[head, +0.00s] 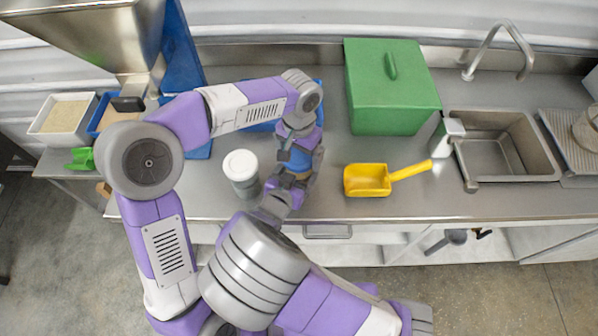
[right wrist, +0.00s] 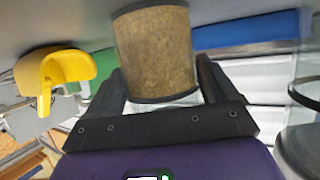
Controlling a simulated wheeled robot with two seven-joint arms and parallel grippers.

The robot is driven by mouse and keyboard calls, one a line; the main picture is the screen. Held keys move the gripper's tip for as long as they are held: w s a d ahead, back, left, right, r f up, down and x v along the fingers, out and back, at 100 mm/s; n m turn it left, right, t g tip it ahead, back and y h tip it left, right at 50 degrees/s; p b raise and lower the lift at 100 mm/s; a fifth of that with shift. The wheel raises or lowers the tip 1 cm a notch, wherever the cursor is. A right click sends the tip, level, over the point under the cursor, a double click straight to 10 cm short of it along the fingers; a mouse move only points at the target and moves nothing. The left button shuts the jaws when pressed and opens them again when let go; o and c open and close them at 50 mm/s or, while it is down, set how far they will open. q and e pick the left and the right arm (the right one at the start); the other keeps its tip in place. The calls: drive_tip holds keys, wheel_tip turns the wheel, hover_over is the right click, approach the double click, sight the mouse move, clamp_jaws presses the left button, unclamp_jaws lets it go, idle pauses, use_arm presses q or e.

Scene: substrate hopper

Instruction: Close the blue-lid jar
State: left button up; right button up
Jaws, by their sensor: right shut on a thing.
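In the head view my left gripper (head: 299,158) reaches down from above, over the jar beside the white-lidded jar. Blue shows at its fingers, probably the blue lid; I cannot tell whether the fingers grip it. The jar with brown contents (head: 297,175) is mostly hidden between my two grippers. In the right wrist view this jar (right wrist: 155,52) fills the space between the two dark fingers, with a dark band at each end. My right gripper (right wrist: 160,95) is shut on its body. In the head view the right gripper (head: 283,197) comes from the front.
A white-lidded jar (head: 241,170) stands close left of the grippers. A yellow scoop (head: 370,180) lies to the right. A green box (head: 388,95) stands behind, and a sink (head: 505,150) is at the right. A hopper (head: 95,35) and a white bin (head: 62,117) are left.

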use_arm(q)
wheel_tip(320, 180, up, 12)
idle(0.6)
use_arm(e)
drive_tip(key=o, duration=1.9)
drive_tip(key=shift+c, duration=0.2)
drive_tip(key=p+v, duration=0.2)
drive_tip(key=v, duration=0.5)
drive_tip(key=shift+s+a+r, duration=0.1)
use_arm(q)
wheel_tip(320, 180, up, 2)
drive_tip(key=shift+r, duration=0.2)
use_arm(e)
drive_tip(key=shift+s, duration=0.15)
